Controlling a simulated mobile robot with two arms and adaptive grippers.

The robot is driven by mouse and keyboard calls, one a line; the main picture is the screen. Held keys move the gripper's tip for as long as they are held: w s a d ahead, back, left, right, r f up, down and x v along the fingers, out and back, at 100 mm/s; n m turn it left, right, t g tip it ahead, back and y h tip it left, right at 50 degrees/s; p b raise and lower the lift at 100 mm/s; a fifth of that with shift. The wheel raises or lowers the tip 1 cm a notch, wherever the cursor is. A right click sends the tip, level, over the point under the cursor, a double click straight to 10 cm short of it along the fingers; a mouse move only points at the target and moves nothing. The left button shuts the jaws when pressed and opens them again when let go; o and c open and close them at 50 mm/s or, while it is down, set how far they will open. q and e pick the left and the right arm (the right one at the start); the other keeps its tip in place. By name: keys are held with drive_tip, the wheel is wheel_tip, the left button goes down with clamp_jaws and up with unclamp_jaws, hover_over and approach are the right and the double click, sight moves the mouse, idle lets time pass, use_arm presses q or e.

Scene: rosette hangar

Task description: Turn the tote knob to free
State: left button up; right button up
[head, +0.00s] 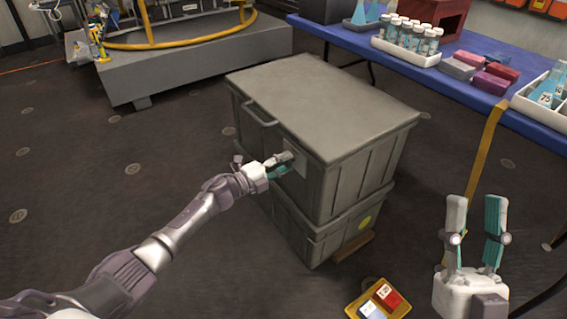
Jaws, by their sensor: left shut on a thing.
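The grey tote (321,105) stands on a second grey tote (313,233), with its flat lid closed. A light plate (298,158) is on the upper tote's left-facing side, below a bar handle (262,116). My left gripper (281,163) reaches in from the left and is shut on the tote knob at this plate. Its fingers hide the knob, so I cannot tell which way it is turned. My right gripper (473,228) is open and empty, pointing up at the lower right, apart from the totes.
A blue table (375,56) at the upper right holds a white rack of bottles (407,45) and coloured blocks (480,70). A yellow tray (376,300) lies on the floor in front. A grey platform (190,58) stands behind. The floor at left is mostly clear.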

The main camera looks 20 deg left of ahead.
use_arm(q)
drive_tip(key=shift+a, duration=0.1)
drive_tip(key=o, duration=1.2)
drive_tip(key=shift+c, duration=0.2)
drive_tip(key=v, duration=1.2)
